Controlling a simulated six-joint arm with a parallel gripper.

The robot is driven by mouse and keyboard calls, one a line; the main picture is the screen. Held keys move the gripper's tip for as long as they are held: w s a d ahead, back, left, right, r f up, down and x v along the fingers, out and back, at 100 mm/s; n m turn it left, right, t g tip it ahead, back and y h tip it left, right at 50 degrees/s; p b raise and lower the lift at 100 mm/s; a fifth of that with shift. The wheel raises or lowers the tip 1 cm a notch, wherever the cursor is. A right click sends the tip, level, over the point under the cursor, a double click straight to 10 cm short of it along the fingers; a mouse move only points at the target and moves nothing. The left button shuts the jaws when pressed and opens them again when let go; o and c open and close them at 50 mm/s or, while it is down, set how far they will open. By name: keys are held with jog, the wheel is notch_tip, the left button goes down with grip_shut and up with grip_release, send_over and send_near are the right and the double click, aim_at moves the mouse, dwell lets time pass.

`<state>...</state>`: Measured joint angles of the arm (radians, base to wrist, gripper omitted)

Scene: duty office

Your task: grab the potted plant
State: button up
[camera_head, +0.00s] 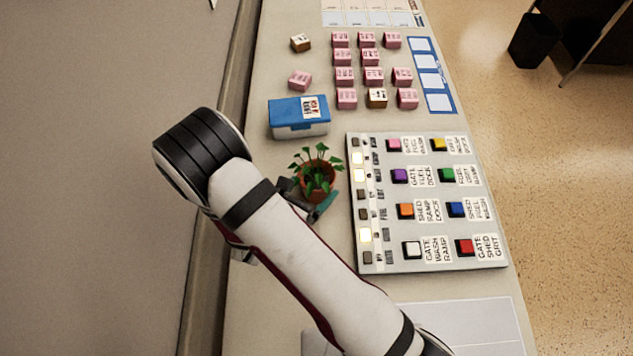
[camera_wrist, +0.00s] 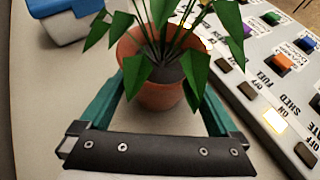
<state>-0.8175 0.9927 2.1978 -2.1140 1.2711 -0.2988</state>
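The potted plant (camera_head: 318,178) has green leaves and a terracotta pot, and stands upright on the desk left of the button panel. In the wrist view its pot (camera_wrist: 158,95) is in the middle, with leaves over part of the rim. My gripper (camera_wrist: 160,100) has teal fingers set wide apart, one on each side of the pot. The fingertips lie close to the pot's sides; I cannot tell if they touch it. In the head view my arm hides part of the gripper, and one teal finger (camera_head: 325,205) shows just below the pot.
A blue-lidded box (camera_head: 298,115) stands just behind the plant. The panel (camera_head: 385,200) with coloured buttons is close on the right. Several pink blocks (camera_head: 344,77) sit farther back. A wall edge (camera_head: 205,270) runs along the left of the desk.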

jog(key=c, duration=1.4)
grip_shut()
jog(key=shift+r, duration=0.1)
